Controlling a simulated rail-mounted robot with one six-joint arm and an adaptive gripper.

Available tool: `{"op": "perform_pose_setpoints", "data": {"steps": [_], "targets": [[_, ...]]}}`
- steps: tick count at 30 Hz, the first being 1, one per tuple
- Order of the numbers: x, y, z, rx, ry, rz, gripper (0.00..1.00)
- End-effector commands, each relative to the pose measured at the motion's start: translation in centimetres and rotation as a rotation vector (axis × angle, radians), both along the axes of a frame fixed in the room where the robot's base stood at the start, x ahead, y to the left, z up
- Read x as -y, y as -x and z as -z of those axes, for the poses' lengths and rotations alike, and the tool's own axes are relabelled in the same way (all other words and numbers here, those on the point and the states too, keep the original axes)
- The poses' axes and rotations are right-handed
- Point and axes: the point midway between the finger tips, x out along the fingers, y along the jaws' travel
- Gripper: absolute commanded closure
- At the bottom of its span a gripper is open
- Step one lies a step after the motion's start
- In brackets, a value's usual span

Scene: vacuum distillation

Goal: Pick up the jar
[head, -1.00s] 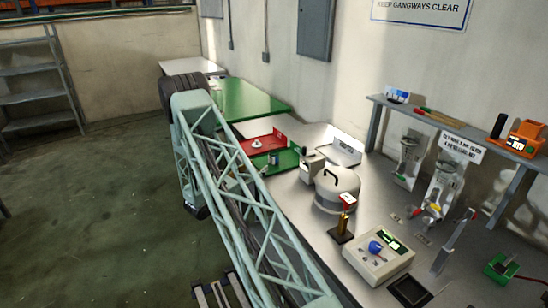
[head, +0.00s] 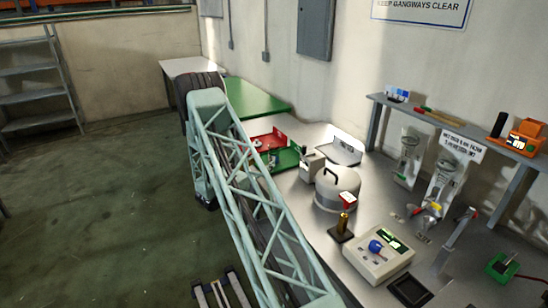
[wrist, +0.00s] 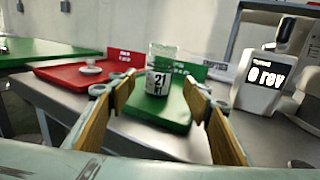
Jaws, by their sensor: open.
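The jar (wrist: 158,76) is clear glass with a dark label reading 21. It stands upright on the green tray (wrist: 183,116) in the wrist view. My gripper (wrist: 158,86) is open, with one finger on each side of the jar in the picture. The fingertips appear nearer to the camera than the jar, and I see no contact. In the head view my arm hides the gripper and much of the tray area, so the jar is hard to make out there.
A red tray (wrist: 62,74) with a small white lid-like piece (wrist: 91,67) lies left of the green tray. A device reading "0 rev" (wrist: 265,75) stands at the right. In the head view a domed vessel (head: 337,190) and a control box (head: 378,256) stand on the bench.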

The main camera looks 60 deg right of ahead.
Motion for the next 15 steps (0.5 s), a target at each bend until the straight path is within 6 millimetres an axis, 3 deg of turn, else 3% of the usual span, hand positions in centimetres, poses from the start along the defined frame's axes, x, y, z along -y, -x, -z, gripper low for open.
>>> {"op": "perform_pose_setpoints", "data": {"steps": [6, 15], "targets": [[2.4, 0.1, 0.0, 0.000, -0.001, 0.000, 0.55], [3.2, 0.1, 0.0, 0.000, 0.000, 0.000, 0.55]]}}
